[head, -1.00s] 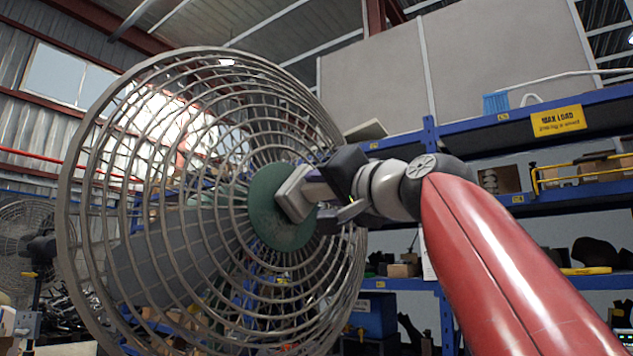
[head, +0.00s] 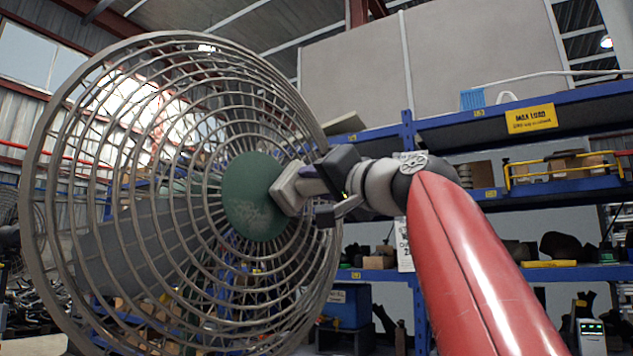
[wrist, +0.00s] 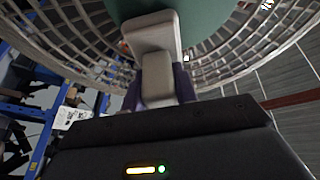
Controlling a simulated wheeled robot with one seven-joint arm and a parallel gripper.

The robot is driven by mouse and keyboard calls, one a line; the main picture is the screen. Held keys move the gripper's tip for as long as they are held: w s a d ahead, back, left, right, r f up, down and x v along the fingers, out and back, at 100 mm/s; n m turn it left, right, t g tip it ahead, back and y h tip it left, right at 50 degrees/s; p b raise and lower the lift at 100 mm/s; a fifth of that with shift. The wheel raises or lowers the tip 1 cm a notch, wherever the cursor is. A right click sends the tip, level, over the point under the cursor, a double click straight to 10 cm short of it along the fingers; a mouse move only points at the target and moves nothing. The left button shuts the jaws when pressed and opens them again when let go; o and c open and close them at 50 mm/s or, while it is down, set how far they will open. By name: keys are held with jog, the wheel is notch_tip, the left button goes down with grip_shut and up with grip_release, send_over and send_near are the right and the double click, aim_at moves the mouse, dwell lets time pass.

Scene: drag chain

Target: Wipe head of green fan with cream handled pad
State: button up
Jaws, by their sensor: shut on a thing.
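The fan head (head: 130,200) is a large round wire cage with a green disc (head: 252,197) at its hub, filling the left half of the head view. My gripper (head: 318,180) is at the right of the disc, shut on the cream handled pad (head: 286,190). The pad's flat face is against or very close to the right part of the green disc; contact cannot be told for sure. In the wrist view the pad (wrist: 152,35) stands upright between my fingers, in front of the green disc (wrist: 215,18). The pad's wiping face is hidden.
A blue shelving rack (head: 462,125) with boxes and a yellow load sign (head: 531,118) stands behind my arm on the right. A blue bin (head: 345,305) is low behind the fan. The cage's wires surround the disc closely.

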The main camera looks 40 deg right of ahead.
jog(key=s+d, duration=0.1)
jog(key=s, duration=0.5)
jog(key=shift+b, duration=0.3)
jog(key=s, duration=0.2)
jog(key=shift+s+d, duration=0.3)
jog(key=shift+s, duration=0.1)
dwell(0.8)
